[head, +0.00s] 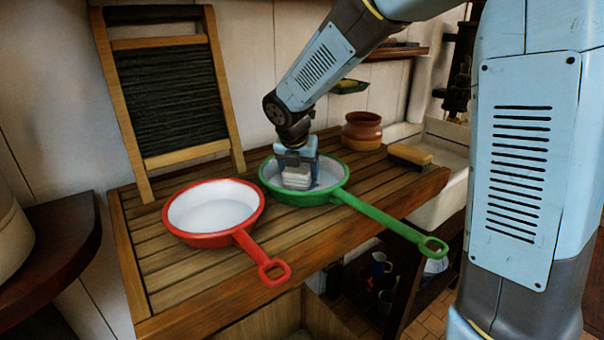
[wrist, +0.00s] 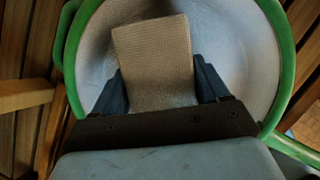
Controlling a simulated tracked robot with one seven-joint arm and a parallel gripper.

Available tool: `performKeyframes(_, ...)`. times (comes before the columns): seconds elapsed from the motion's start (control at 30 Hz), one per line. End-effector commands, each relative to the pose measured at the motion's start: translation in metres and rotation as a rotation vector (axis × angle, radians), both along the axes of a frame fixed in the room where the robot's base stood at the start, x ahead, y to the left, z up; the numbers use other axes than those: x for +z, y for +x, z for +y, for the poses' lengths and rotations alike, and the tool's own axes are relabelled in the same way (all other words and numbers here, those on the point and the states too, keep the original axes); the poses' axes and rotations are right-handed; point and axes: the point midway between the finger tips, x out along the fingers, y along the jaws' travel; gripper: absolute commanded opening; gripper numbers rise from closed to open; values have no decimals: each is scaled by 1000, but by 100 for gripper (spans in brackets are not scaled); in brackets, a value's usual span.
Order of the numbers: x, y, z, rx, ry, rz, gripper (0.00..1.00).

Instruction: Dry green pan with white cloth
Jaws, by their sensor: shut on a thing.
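The green pan (head: 334,192) sits on the slatted wooden counter with its long handle pointing to the lower right, past the counter's front edge. Its white inside and green rim (wrist: 280,50) fill much of the wrist view. The folded white cloth (head: 296,178) is inside the pan, toward its left half. It looks beige in the wrist view (wrist: 153,60). My gripper (head: 297,160) points down over the pan and is shut on the cloth, with one finger on each side of it. Whether the cloth touches the pan's floor is hard to tell.
A red pan (head: 212,212) stands left of the green pan, its handle toward the front edge. A washboard (head: 170,90) leans on the wall behind. A brown pot (head: 362,131) and a brush (head: 410,156) stand to the right, beside a white sink (head: 445,170).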

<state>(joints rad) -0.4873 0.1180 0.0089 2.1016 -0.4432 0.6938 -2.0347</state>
Motion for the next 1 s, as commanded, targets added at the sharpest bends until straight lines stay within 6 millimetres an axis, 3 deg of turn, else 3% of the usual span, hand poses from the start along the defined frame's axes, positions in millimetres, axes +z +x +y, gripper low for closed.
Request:
performKeyframes(0.7, 67, -4, 11, 20, 2, -5, 46)
performKeyframes(1.0, 72, -4, 12, 21, 1, -3, 46)
